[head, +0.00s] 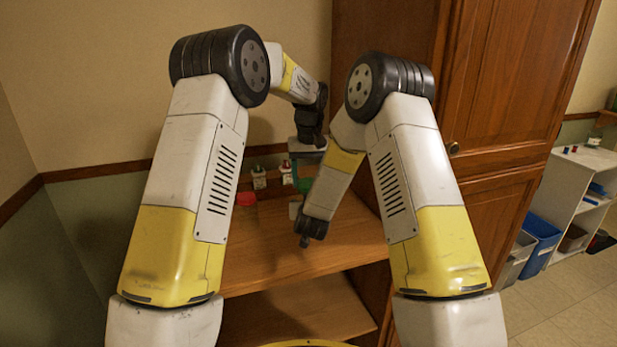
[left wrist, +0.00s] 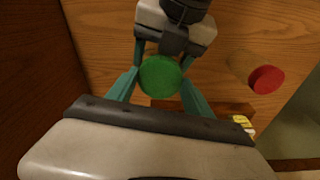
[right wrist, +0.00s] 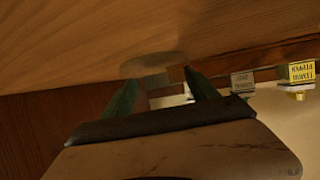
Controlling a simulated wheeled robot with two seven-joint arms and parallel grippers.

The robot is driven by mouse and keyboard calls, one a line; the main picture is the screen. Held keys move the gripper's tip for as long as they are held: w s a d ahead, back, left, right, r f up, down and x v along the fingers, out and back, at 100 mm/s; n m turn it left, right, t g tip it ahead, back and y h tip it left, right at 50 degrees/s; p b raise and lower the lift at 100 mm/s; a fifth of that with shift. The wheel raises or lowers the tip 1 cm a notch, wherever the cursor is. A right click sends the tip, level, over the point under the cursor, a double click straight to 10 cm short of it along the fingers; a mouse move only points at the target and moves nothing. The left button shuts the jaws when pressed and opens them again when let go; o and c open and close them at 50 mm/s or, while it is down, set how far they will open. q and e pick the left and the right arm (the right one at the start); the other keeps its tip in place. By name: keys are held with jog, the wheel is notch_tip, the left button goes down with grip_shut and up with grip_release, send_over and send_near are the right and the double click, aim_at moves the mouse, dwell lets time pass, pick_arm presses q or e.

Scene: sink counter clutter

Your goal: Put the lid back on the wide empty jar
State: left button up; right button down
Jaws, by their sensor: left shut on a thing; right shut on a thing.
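The green round lid (left wrist: 160,77) sits between the teal fingers of my left gripper (left wrist: 158,88), which is shut on it. In the head view my left gripper (head: 303,172) is above the wooden counter. My right gripper (left wrist: 165,52) faces it from the opposite side, its fingers close to the lid. In the right wrist view my right gripper (right wrist: 163,92) is shut on a pale, see-through thing, which appears to be the jar (right wrist: 168,97). The lid hides most of the jar from above. I cannot tell whether lid and jar touch.
A red lid (left wrist: 266,79), also in the head view (head: 246,199), is to one side on what looks like a clear jar. Small labelled containers (head: 259,178) stand along the back wall. A tall wooden cabinet (head: 500,110) is at the right. The counter's front (head: 270,265) is clear.

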pick_arm(q)
jog(key=m, duration=0.5)
jog(key=shift+a+h, duration=0.15)
jog(key=shift+h, duration=0.15)
jog(key=m, duration=0.4)
jog(key=shift+m+h, duration=0.3)
jog(key=shift+m, duration=0.1)
jog(key=o, duration=1.3)
jog(key=shift+r, duration=2.2)
